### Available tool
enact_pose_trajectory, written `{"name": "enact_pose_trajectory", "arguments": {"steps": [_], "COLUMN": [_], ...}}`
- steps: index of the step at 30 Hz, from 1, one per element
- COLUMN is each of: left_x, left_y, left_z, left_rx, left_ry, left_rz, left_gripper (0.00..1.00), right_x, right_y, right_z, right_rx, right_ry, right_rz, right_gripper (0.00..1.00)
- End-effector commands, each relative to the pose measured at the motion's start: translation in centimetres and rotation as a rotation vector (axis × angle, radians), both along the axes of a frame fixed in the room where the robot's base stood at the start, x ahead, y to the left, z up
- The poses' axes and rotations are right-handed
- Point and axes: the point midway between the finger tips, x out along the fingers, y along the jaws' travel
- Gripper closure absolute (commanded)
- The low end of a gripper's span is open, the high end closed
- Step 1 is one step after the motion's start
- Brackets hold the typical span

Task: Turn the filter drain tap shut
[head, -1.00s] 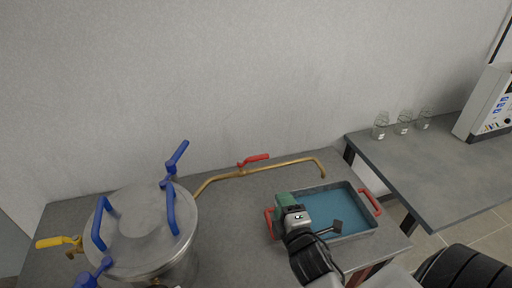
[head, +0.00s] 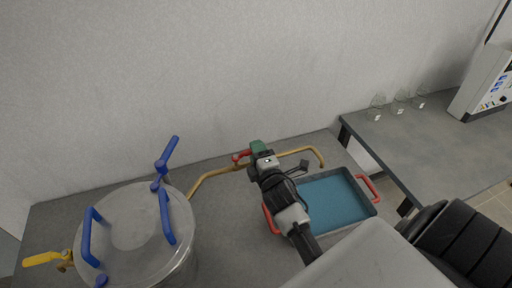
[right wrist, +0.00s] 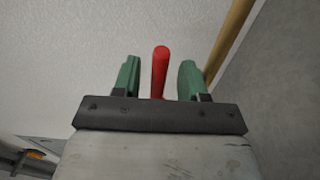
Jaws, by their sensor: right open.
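The drain tap's red lever (head: 240,156) sits on a brass pipe (head: 213,176) that runs from the steel filter vessel (head: 140,235) to above a tray. My right gripper (head: 258,148) is at the lever, covering part of it and of the pipe. In the right wrist view the red lever (right wrist: 160,70) stands between the two green fingers of my open right gripper (right wrist: 160,80), with a gap on each side. The brass pipe also shows behind the right finger (right wrist: 228,42). My left gripper is not in view.
A grey tray (head: 372,205) with red handles and blue liquid stands below the pipe's outlet. The vessel has blue handles (head: 167,215) and a yellow-handled valve (head: 42,259). A second table (head: 420,145) at right carries glass jars (head: 377,108) and a white device (head: 482,90).

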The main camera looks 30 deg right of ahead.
Motion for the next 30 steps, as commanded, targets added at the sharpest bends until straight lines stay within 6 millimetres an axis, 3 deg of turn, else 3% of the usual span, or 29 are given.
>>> {"name": "enact_pose_trajectory", "arguments": {"steps": [5, 12, 14, 21, 30], "left_x": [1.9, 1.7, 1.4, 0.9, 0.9], "left_y": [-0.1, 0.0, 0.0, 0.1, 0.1], "left_z": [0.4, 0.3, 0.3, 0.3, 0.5], "left_rx": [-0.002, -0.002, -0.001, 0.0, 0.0], "left_ry": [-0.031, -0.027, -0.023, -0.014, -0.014], "left_rz": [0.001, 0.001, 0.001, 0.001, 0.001], "left_gripper": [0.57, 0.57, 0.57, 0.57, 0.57], "right_x": [1.1, 1.1, 1.1, 1.1, 1.2], "right_y": [-0.3, -0.3, -0.3, -0.3, -0.3], "right_z": [0.0, 0.0, 0.0, 0.0, 0.1], "right_rx": [0.0, 0.001, 0.001, 0.001, -0.002], "right_ry": [0.0, 0.0, 0.0, 0.0, -0.001], "right_rz": [0.0, 0.0, 0.0, 0.0, 0.014], "right_gripper": [0.57, 0.57, 0.64, 1.0, 1.0]}}
